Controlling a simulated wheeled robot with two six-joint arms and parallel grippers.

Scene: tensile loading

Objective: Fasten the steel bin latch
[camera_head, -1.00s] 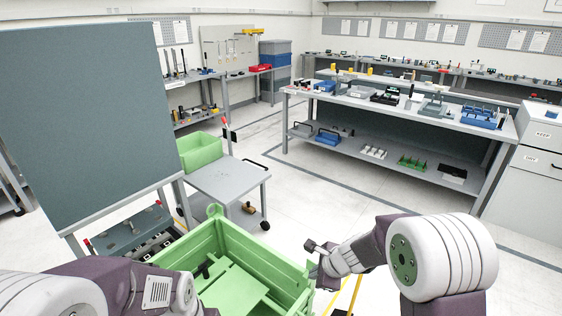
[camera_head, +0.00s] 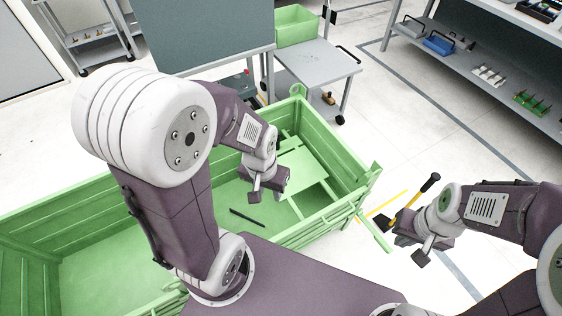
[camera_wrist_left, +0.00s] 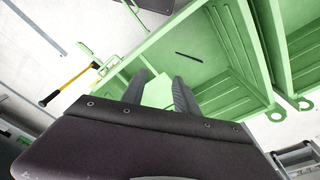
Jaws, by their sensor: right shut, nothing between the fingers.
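The green steel bin (camera_head: 350,185) lies in front of me, its open inside showing green panels and a dark rod (camera_head: 247,218). A green latch-like bar (camera_head: 375,233) sticks outward and down from the bin's right corner. I cannot tell its exact fastening state. My left gripper (camera_head: 268,187) hangs over the bin's inside. Its two fingers are apart and empty in the left wrist view (camera_wrist_left: 160,88). My right gripper (camera_head: 412,248) is outside the bin, to the right of the bar and apart from it, shut with nothing held.
A tool with a yellow and black handle (camera_head: 412,200) is beyond my right gripper and also shows in the left wrist view (camera_wrist_left: 70,82). A grey cart (camera_head: 320,65) with a green box (camera_head: 297,27) stands behind the bin. The floor at right is mostly clear.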

